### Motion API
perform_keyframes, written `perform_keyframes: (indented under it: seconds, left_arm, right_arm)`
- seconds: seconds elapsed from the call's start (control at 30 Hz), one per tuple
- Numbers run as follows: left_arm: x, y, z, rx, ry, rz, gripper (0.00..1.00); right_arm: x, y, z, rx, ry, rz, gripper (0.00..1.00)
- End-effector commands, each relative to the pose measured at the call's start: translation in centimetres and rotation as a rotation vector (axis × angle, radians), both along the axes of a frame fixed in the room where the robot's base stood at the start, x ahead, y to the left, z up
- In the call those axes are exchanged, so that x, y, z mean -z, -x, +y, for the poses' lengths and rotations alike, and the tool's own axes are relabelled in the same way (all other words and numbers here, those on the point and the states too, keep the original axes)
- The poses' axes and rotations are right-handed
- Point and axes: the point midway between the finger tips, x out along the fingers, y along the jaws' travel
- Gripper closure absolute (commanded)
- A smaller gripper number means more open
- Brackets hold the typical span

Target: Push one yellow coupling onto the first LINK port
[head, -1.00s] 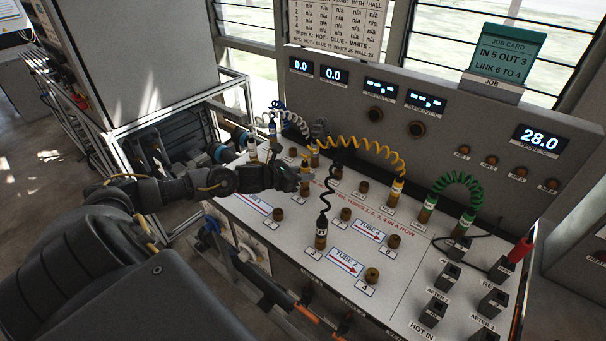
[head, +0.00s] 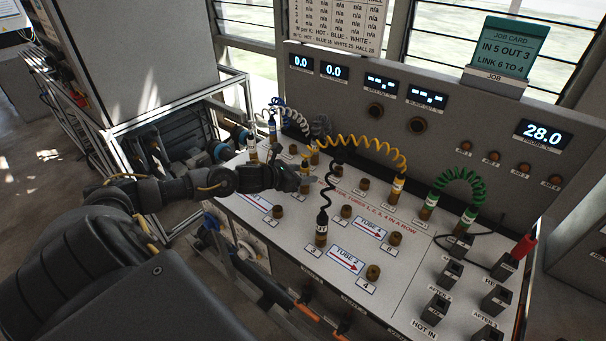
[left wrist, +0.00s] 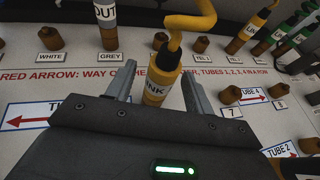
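My left gripper (head: 293,178) is low over the left middle of the panel in the head view. In the left wrist view its two fingers stand apart on either side of a yellow coupling (left wrist: 160,78) marked LINK, with a gap on each side. The coupling stands nearly upright, with a yellow coiled tube at its top. Its lower end is hidden by my gripper, so I cannot tell whether it sits on a port. The other yellow coupling (head: 397,190) stands on a port at the back; it shows in the left wrist view too (left wrist: 250,32). My right gripper is not in view.
A black-topped coupling (head: 321,230) stands on port 3. Bare brass ports 7 (left wrist: 230,95) and 8 (left wrist: 280,88) lie right of my gripper. Green couplings (head: 428,206) stand farther right. The job card (head: 506,52) reads IN 5 OUT 3, LINK 6 TO 4.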

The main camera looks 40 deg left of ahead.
Motion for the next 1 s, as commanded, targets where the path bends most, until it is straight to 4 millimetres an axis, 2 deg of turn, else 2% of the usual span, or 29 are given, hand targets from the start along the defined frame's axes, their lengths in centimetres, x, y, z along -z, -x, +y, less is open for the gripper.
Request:
perform_keyframes:
  seconds: [0.23, 0.7, 1.0]
  left_arm:
    - [-0.3, 0.1, 0.0, 0.000, -0.001, 0.001, 0.47]
    - [-5.1, 3.2, 0.8, 0.001, -0.003, 0.002, 0.47]
    - [-5.8, 3.8, 0.9, 0.000, 0.000, 0.001, 0.47]
  right_arm:
    - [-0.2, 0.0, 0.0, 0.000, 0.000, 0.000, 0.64]
    - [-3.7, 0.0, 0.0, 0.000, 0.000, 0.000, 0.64]
    - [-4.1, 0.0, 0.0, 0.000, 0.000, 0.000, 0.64]
